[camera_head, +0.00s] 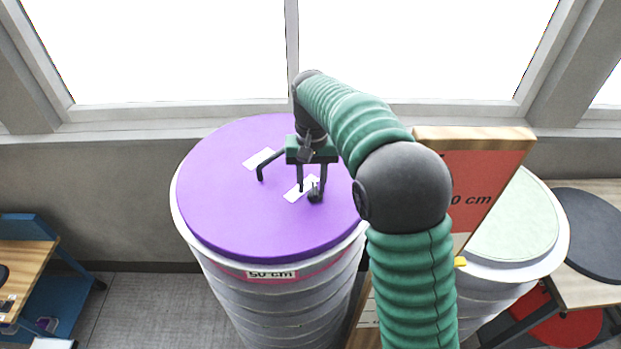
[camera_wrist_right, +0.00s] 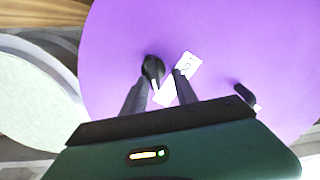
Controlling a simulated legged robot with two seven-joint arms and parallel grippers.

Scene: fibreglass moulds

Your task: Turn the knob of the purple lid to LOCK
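The purple lid (camera_head: 225,205) covers a tall ribbed drum and fills much of the right wrist view (camera_wrist_right: 115,40). A small black knob (camera_head: 315,196) stands on it beside a white label (camera_head: 292,195); the knob also shows in the wrist view (camera_wrist_right: 152,66), close to the tip of one finger. My right gripper (camera_head: 311,188) points down over the lid. Its fingers are apart, with part of the label visible between them. Whether a finger touches the knob is unclear. Label lettering is too small to read. My left gripper is out of view.
A bent black piece (camera_head: 261,170) shows on the lid's left, near a second white label (camera_head: 259,157). A red board (camera_head: 487,165) with a wooden edge stands to the right, before a pale green lid (camera_head: 515,225). Windows are behind.

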